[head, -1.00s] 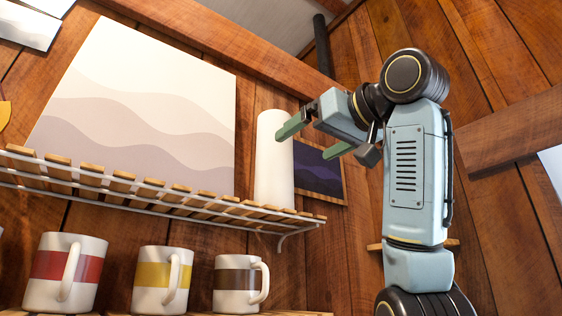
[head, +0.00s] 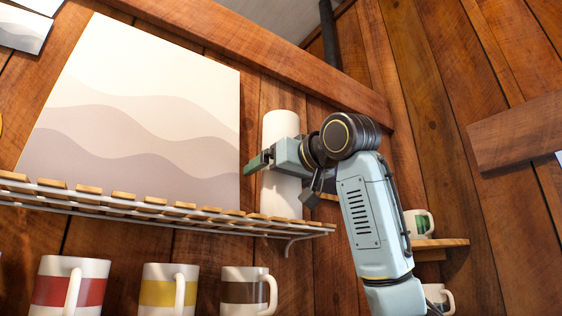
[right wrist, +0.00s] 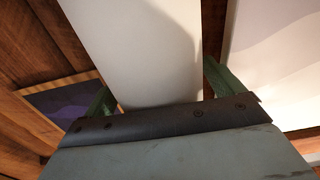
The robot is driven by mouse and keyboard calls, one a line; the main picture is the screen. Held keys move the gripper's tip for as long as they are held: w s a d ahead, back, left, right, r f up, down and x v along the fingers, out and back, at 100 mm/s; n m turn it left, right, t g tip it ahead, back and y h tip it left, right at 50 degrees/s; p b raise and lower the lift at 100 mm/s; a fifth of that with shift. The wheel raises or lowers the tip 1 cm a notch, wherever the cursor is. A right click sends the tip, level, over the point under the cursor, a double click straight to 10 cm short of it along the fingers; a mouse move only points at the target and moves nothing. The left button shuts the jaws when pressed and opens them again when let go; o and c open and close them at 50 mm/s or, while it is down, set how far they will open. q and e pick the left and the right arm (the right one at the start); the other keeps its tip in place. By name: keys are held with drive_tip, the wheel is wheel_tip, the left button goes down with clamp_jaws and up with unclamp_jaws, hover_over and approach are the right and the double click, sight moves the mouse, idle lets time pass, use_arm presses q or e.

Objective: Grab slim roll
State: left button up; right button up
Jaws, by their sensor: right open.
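The slim roll (head: 281,126) is a tall white cylinder standing upright at the right end of the slatted wall shelf (head: 130,201). In the right wrist view the white roll (right wrist: 145,45) rises between the two green fingers of my right gripper (right wrist: 160,90). In the head view my right gripper (head: 262,163) is in front of the roll and hides part of its middle. The fingers are open, one on each side of the roll. I cannot tell if either touches it. My left gripper is not in view.
A large wavy-patterned panel (head: 140,120) stands behind the shelf, left of the roll. Striped mugs (head: 170,288) stand below the shelf. A small dark picture (right wrist: 60,106) shows in the right wrist view. A green-marked mug (head: 418,223) sits on a small ledge at right.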

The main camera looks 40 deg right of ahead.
drive_tip(key=c, duration=1.1)
drive_tip(key=shift+r, duration=0.1)
